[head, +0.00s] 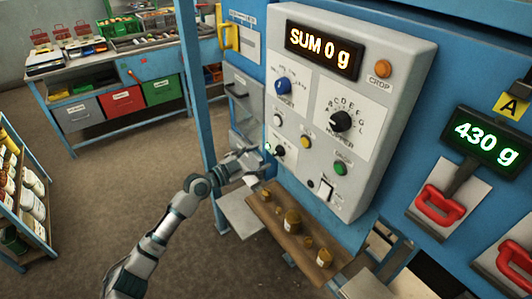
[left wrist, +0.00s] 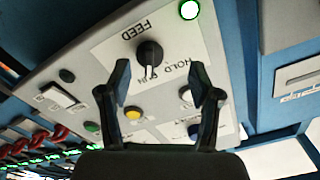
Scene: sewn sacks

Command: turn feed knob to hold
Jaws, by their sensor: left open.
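The feed knob (left wrist: 149,52) is black, round, with a white pointer line, on a white plate marked FEED in the left wrist view. Its pointer is directed down in that picture, near the lettering; HOLD (left wrist: 178,58) is printed to its lower right. In the head view the small black knob (head: 279,151) is at the panel's lower left. My left gripper (left wrist: 160,80) is open and empty, its fingers spread below the knob in the wrist view, with no clear contact. In the head view my left gripper (head: 262,158) is just left of the knob. My right gripper is not in view.
The grey control panel (head: 395,50) carries a blue knob (head: 283,85), a larger black knob (head: 341,121), buttons and a switch (head: 326,189). A lit green lamp (left wrist: 189,10) is close to the feed knob. A wooden shelf (head: 290,240) with small jars is below the panel.

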